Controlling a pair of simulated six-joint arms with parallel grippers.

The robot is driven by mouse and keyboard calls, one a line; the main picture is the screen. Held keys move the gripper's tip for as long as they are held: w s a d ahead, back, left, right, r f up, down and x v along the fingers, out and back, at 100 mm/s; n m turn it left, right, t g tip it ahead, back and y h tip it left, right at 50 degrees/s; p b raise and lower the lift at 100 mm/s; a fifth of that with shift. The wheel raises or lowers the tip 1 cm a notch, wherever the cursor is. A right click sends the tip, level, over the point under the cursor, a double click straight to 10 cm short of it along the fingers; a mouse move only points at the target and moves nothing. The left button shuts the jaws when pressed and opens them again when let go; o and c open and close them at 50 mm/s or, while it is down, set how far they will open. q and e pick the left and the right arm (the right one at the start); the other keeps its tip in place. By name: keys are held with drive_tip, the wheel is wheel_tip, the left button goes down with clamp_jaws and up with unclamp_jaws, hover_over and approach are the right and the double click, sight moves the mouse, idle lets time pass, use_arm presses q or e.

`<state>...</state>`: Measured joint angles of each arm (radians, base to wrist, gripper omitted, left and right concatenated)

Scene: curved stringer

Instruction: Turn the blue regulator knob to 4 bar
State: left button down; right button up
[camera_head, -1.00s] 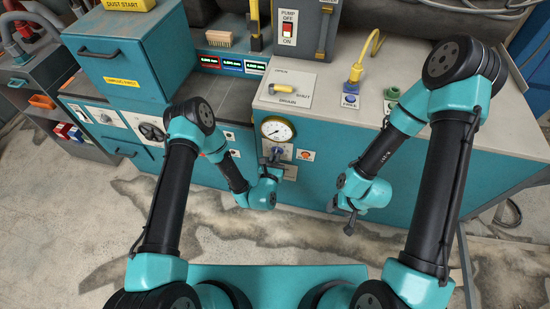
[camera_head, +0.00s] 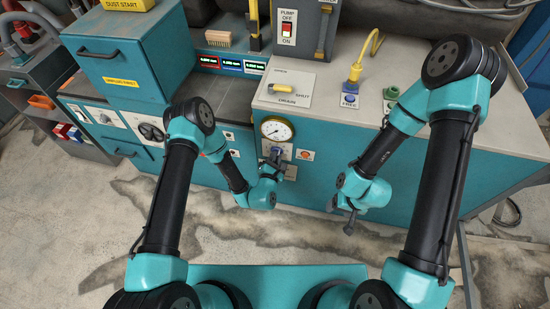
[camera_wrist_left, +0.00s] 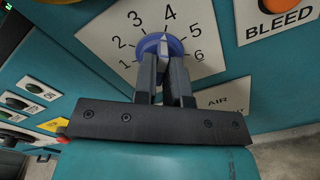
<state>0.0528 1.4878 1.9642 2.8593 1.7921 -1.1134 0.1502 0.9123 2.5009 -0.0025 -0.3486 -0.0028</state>
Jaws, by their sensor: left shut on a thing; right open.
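The blue regulator knob (camera_wrist_left: 161,47) shows in the left wrist view on a white dial plate (camera_wrist_left: 110,40) numbered 1 to 6. Its white pointer points up, close to the 4. My left gripper (camera_wrist_left: 165,62) is shut on the knob, its two dark fingers over the knob's lower part and hiding it. In the head view the left gripper (camera_head: 274,160) is at the panel front, just below the round pressure gauge (camera_head: 277,129). The gauge's needle is too small to read. My right gripper (camera_head: 347,216) is open and empty, in front of the cabinet to the right.
A BLEED label (camera_wrist_left: 288,8) is right of the dial in the wrist view, with an AIR label (camera_wrist_left: 220,100) below. A yellow drain lever (camera_head: 286,88) and a blue FREE fitting (camera_head: 350,100) are on the cabinet top. The floor before the cabinet is clear.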

use_arm(q)
drive_tip(key=shift+a+f, duration=0.1)
idle(0.3)
drive_tip(key=c, duration=1.2)
unclamp_jaws()
drive_tip(key=shift+s, duration=0.1)
